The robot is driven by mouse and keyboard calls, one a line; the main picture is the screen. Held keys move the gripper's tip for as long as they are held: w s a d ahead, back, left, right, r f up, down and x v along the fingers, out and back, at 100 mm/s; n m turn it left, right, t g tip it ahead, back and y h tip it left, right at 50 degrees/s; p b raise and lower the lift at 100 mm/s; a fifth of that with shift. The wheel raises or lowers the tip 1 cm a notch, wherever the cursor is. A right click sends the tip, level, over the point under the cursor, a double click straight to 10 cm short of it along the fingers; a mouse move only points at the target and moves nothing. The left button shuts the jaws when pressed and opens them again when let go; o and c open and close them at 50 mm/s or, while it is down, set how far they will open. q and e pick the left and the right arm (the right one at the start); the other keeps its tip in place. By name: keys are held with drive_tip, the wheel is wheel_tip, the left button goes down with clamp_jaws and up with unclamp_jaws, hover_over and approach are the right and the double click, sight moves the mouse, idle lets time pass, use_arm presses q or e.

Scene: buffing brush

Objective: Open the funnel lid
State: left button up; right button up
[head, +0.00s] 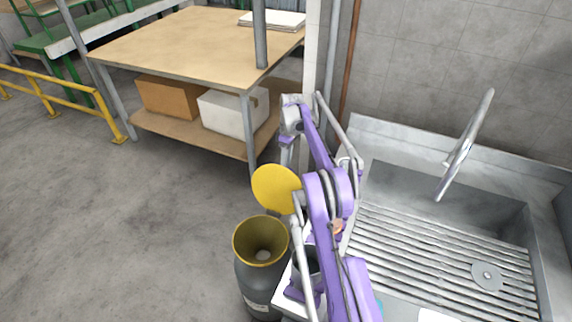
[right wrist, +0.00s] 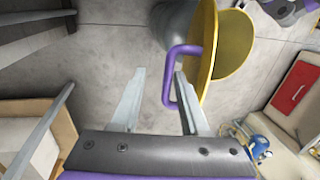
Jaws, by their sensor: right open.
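The funnel (head: 240,272) is a dark grey vessel with a yellow rim, standing on the floor left of the sink. Its round yellow lid (head: 276,187) stands steeply tilted up at the far side of the rim, and the mouth is uncovered. The right wrist view shows the lid edge-on (right wrist: 208,45) with a purple loop handle (right wrist: 169,75). My right gripper (right wrist: 158,78) is open and empty. Its right fingertip overlaps the handle loop, and the handle's outer bar appears between the fingers. Contact cannot be told. In the head view my arm partly hides that area. My left gripper is out of view.
A steel sink (head: 360,125) with a tap (head: 467,145) is at the right. A wooden workbench (head: 180,45) with a cardboard box (head: 168,97) and a white box (head: 228,113) stands behind. A yellow rail (head: 60,85) is at far left. The floor left of the funnel is clear.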

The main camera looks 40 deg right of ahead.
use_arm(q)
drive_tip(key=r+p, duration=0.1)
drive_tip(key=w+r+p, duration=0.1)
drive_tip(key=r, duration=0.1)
use_arm(e)
drive_tip(key=v, duration=0.9)
drive_tip(key=shift+r, duration=0.4)
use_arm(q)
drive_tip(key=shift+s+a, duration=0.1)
use_arm(e)
drive_tip(key=shift+d+f, duration=0.1)
